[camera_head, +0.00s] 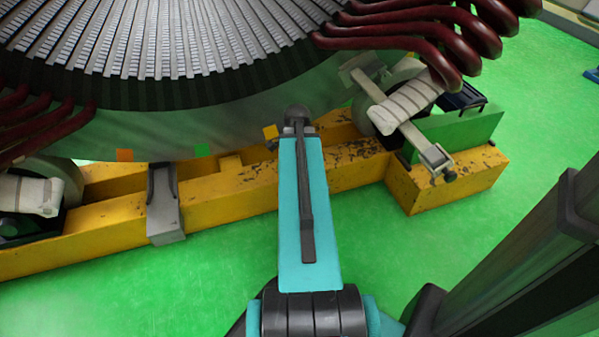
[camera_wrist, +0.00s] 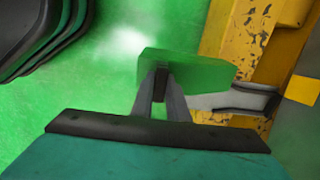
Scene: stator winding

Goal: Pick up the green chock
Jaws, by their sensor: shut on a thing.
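In the wrist view the green chock (camera_wrist: 205,75) is a wedge-like block between the fingers of my gripper (camera_wrist: 160,80). The gripper is shut on it, with the chock spreading to both sides of the fingertips. Green floor shows around it, so whether it touches the floor is hard to tell. In the head view my teal arm reaches towards the yellow beam, and my gripper and the held chock are not visible there. Another green wedge-shaped piece (camera_head: 460,137) stands by the roller at the right end of the beam in the head view.
The chipped yellow beam (camera_head: 235,190) runs under the large stator (camera_head: 225,125). A grey bracket (camera_head: 165,205) hangs over the beam; a grey bracket also lies close beside the chock in the wrist view (camera_wrist: 220,101). Dark red coils (camera_head: 430,30) overhang at upper right. Green floor (camera_head: 370,270) is open in front.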

